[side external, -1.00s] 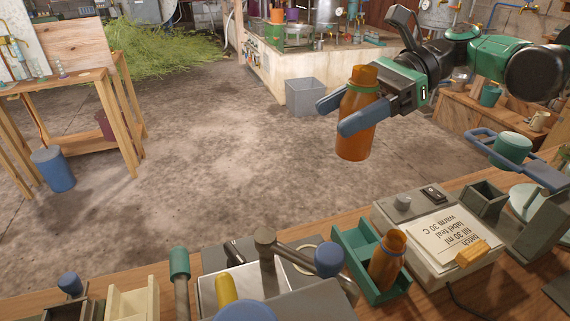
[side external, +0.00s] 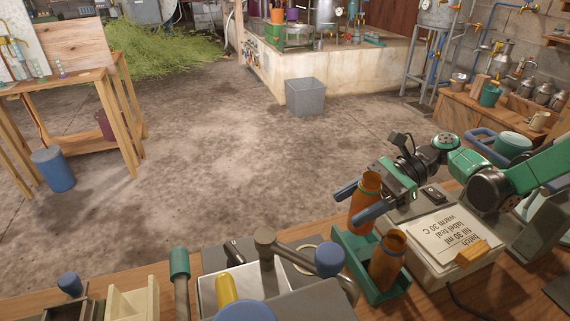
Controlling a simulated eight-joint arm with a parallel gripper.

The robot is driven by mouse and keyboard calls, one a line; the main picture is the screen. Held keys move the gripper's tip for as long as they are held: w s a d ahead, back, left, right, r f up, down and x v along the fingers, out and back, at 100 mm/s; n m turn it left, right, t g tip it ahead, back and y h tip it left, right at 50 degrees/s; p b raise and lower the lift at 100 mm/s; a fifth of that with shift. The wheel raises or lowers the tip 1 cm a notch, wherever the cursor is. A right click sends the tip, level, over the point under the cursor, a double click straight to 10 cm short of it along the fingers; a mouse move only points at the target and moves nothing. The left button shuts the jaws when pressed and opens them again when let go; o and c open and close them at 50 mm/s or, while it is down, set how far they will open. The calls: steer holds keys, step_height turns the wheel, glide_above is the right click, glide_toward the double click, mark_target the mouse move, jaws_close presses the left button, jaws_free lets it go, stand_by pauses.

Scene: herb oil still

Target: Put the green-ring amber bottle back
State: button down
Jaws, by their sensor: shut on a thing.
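The green-ring amber bottle (side external: 363,206) is upright between the fingers of my gripper (side external: 354,204), which is shut on it. A thin green ring shows near its neck. The bottle is at the far end of the green tray (side external: 347,253). Its base is at about the tray's rim in the picture; I cannot tell whether it rests in the tray or hangs just above it. A second amber bottle (side external: 386,262) stands in the near part of the same tray, close beside the held one.
A grey device with a handwritten note (side external: 440,240) stands right of the tray. A blue-knobbed lever (side external: 329,259) and a metal box (side external: 240,285) are at its left. A grey bin (side external: 305,96) is on the floor beyond.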

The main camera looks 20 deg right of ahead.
mark_target(349, 224)
steer(key=shift+f, duration=2.15)
steer(key=shift+c, duration=0.8)
jaws_free()
steer(key=shift+f, duration=0.15)
